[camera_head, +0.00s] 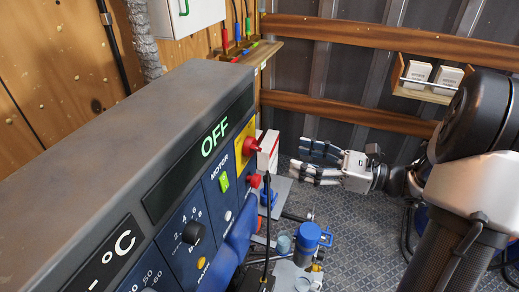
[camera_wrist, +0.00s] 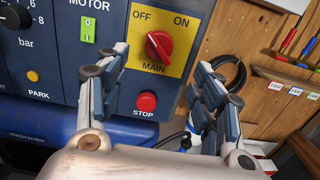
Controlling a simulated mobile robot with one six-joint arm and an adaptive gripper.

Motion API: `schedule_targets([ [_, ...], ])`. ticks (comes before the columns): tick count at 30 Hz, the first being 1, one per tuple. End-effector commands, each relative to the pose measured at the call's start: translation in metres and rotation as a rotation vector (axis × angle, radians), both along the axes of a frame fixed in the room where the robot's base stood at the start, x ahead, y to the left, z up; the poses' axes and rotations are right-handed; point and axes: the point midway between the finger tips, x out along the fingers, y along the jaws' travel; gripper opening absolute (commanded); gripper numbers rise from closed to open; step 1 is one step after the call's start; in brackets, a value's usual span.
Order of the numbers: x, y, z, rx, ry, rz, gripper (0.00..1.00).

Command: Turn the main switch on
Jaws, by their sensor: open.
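The main switch is a red rotary knob (camera_wrist: 159,45) on a yellow plate (camera_wrist: 140,65) marked OFF, ON and MAIN. Its pointer is tilted up and left, toward OFF. In the head view the knob (camera_head: 251,145) shows from the side at the panel's far end, and the display (camera_head: 214,138) reads OFF in green. My gripper (camera_head: 300,157) is open and empty, to the right of the panel and apart from it. In the wrist view its fingers (camera_wrist: 162,62) spread on both sides of the switch, with the knob between them in the picture.
Below the switch is a red STOP button (camera_wrist: 147,102). A green MOTOR switch (camera_wrist: 88,32) sits to the left. A black cable (camera_wrist: 232,75) hangs on the wooden wall at right. A blue-lidded container (camera_head: 308,240) stands below the panel. Patterned floor lies open under my arm.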

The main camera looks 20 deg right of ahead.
Motion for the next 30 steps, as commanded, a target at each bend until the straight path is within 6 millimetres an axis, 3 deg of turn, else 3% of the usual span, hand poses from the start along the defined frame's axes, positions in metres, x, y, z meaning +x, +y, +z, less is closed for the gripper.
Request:
schedule_targets([
  [6, 0.029, 0.042, -0.002, -0.002, -0.001, 0.006, 0.61],
  [15, 0.059, 0.083, -0.001, -0.003, 0.0, 0.003, 0.61],
  [30, 0.068, 0.093, 0.0, -0.002, 0.0, 0.0, 0.59],
])
